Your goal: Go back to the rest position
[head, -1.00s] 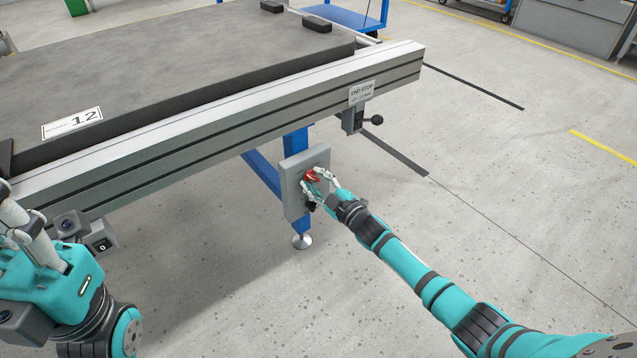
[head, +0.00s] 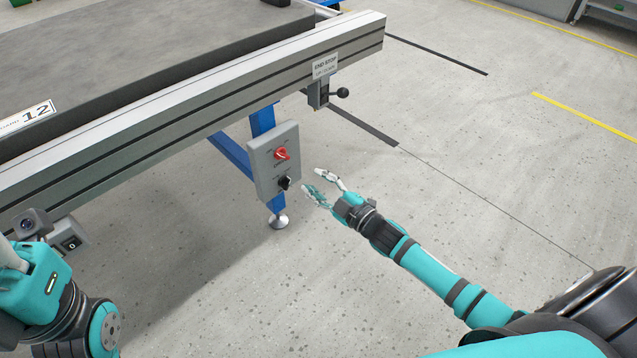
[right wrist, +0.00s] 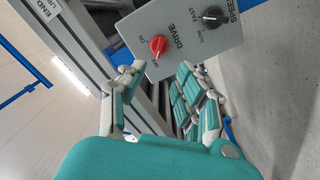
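My right gripper (head: 313,181) is open and empty. It is just to the right of the grey control box (head: 258,175) on the bench leg, apart from it. Its spread fingers also show in the right wrist view (right wrist: 165,84). The box has a red DRIVE knob (head: 281,154) and a black SPEED knob (head: 284,183). Both knobs also show in the right wrist view, the red one (right wrist: 158,46) left of the black one (right wrist: 212,15). My left gripper (head: 10,256) is cut off by the left edge, so its fingers cannot be judged.
The bench rail (head: 180,125) runs across the upper left, with a dark slab (head: 130,62) on it. An END STOP label (head: 326,66) and a black-knobbed lever (head: 341,92) are at the rail's end. A small counter box (head: 72,241) reads 0. The floor (head: 480,170) at right is open.

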